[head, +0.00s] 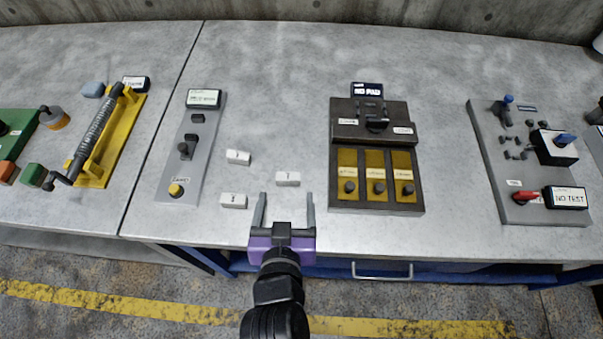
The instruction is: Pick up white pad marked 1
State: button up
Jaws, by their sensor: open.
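Three small white pads lie apart on the grey table: the upper left pad (238,157), the right pad (288,179) and the lower left pad (233,201). Each has a small dark mark on top, too small to read surely, so I cannot tell which is marked 1. My purple gripper (286,208) is open and empty at the table's front. Its two grey fingers point towards the back. The right pad lies just beyond the gap between the fingertips. The lower left pad is left of the left finger.
A grey panel (212,130) with a lever and yellow button stands left of the pads. A dark box (335,165) with "NO PAD" display (367,90) stands to their right. Another panel (490,150) reads "NO TEST". A yellow-based roller device (92,170) is far left.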

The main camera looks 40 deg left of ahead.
aim_at(288, 182)
jog(key=shift+f+p+x, duration=0.15)
jog(key=shift+p+x, duration=0.1)
jog(key=shift+x, duration=1.5)
jog(key=shift+f+p+x, duration=0.15)
jog(key=shift+p+x, duration=0.1)
jog(key=shift+x, duration=1.55)
jog(key=shift+s, duration=0.15)
jog(key=c, duration=1.4)
jog(key=shift+c, duration=0.2)
jog(key=shift+r, duration=0.1)
